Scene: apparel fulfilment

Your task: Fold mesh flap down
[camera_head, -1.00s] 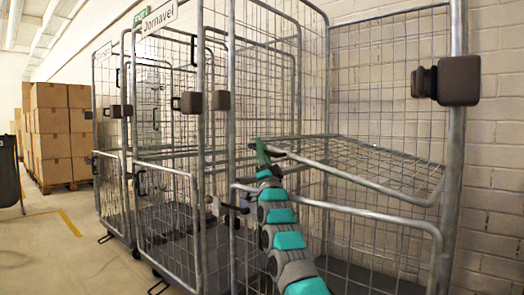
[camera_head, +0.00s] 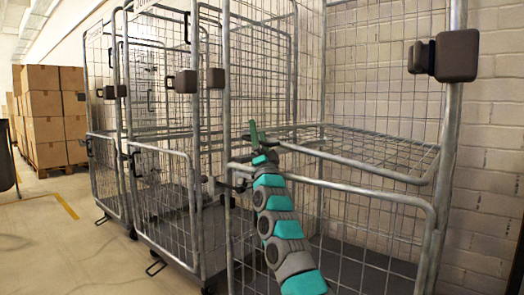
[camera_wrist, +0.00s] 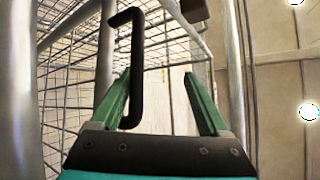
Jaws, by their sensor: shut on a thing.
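The mesh flap (camera_head: 385,147) is a grey wire panel inside the nearest roll cage. It lies close to level, at about half height, just above the lower front gate (camera_head: 340,188). My gripper (camera_head: 256,134), with green fingers, is at the left end of the flap's front bar. In the wrist view the two fingers (camera_wrist: 160,97) stand apart, with a black hooked handle (camera_wrist: 136,70) between them by the left finger. The exact contact on the flap is hard to see.
A cage post with a brown latch block (camera_head: 457,57) stands at the right, before a white brick wall (camera_head: 490,160). More roll cages (camera_head: 105,150) stand to the left. Stacked cartons (camera_head: 48,115) are at the back left. The floor (camera_head: 60,250) at the left is clear.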

